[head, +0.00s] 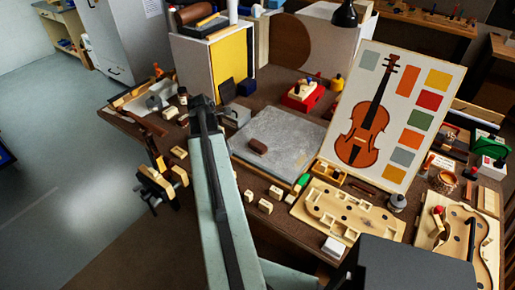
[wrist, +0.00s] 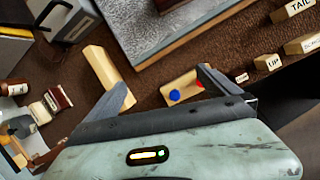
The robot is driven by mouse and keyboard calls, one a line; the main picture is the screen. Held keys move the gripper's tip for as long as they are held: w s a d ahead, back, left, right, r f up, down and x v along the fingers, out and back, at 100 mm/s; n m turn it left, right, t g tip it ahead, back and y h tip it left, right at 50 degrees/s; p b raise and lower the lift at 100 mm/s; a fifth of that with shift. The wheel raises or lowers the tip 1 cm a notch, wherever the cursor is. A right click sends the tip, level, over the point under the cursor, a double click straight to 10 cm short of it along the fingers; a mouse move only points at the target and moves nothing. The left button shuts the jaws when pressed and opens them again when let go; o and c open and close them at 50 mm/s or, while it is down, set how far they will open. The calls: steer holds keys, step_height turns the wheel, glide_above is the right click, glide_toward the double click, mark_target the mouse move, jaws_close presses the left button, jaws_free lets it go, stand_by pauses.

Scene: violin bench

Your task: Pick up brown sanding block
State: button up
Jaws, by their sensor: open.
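The brown sanding block (head: 257,146) lies on the grey slab (head: 285,137) in the middle of the bench. In the wrist view only part of a dark brown block (wrist: 168,4), likely the same one, shows at the top edge on the slab (wrist: 150,30). My gripper (wrist: 164,88) is open with nothing between its fingers. It is over the brown bench top on the near side of the slab. In the head view my arm reaches up to the left of the slab, and the fingers are hard to make out.
A pale wooden block with blue and red dots (wrist: 182,89) lies just beyond my fingers. A longer wooden block (wrist: 108,72) is by the left finger. Lettered blocks (wrist: 268,64) lie to the right. The violin board (head: 372,140) stands behind the slab's right side.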

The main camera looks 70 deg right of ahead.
mark_target(258, 144)
steer(key=s+d+n+g, duration=0.1)
steer(key=s+d+n, duration=0.2)
steer(key=s+d, duration=0.7)
steer(key=f+b, duration=0.2)
steer(key=s+f+b, duration=0.1)
steer(key=f+b, duration=0.2)
steer(key=s+f+b, duration=0.1)
steer(key=f+b, duration=0.1)
steer(key=b, duration=0.1)
steer(key=shift+s+d+f, duration=0.15)
steer(key=shift+d+f, duration=0.05)
steer(key=shift+d, duration=0.2)
steer(key=shift+r, duration=0.2)
steer(key=c, duration=1.6)
steer(key=shift+o, duration=0.2)
step_height(258, 144, up, 10)
steer(key=p, duration=1)
steer(key=shift+p, duration=0.3)
